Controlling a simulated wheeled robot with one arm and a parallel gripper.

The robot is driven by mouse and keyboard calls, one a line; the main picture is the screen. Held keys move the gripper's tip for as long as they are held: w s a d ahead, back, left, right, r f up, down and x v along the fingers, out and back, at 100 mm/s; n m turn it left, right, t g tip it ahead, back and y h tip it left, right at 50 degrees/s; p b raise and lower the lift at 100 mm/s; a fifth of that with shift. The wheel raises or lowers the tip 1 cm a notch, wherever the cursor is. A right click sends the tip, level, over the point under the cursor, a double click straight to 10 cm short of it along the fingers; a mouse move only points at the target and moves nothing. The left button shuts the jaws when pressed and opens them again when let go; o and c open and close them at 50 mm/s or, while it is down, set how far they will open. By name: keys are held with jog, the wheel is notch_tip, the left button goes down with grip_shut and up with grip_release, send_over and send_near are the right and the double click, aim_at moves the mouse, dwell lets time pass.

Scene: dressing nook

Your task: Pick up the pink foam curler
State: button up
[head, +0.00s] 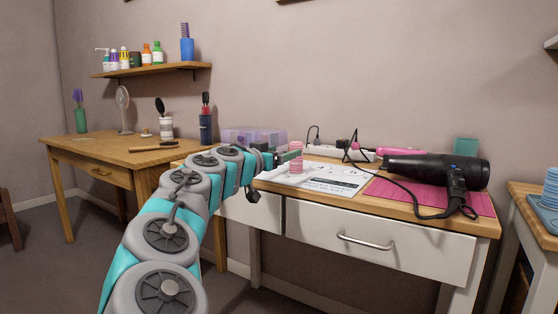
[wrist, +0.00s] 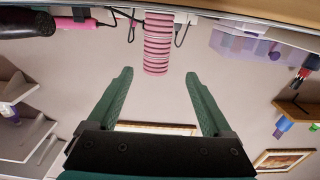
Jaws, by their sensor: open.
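The pink foam curler (head: 296,166) stands upright on the white-fronted table, striped in pink and pale bands. My gripper (head: 287,157) is beside it in the head view, and a finger crosses in front of its middle. In the wrist view, which is upside down, the curler (wrist: 157,40) hangs from the top edge of the picture. Its free end lies between the tips of my open, empty gripper (wrist: 158,74), with a gap on each side. I cannot tell how far beyond the fingertips it is.
A printed sheet (head: 335,181) lies under and beside the curler. A black hair dryer (head: 430,168) rests on a pink mat (head: 402,194) to the right. A clear purple box (head: 240,136) stands behind my arm. A power strip (head: 326,151) and cables lie at the back.

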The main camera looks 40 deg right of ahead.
jog(key=shift+s+x, duration=0.15)
jog(key=shift+x, duration=1.6)
jog(key=shift+s+x, duration=0.2)
jog(key=shift+x, duration=1.6)
jog(key=shift+f, duration=0.2)
jog(key=shift+c, duration=0.4)
grip_shut()
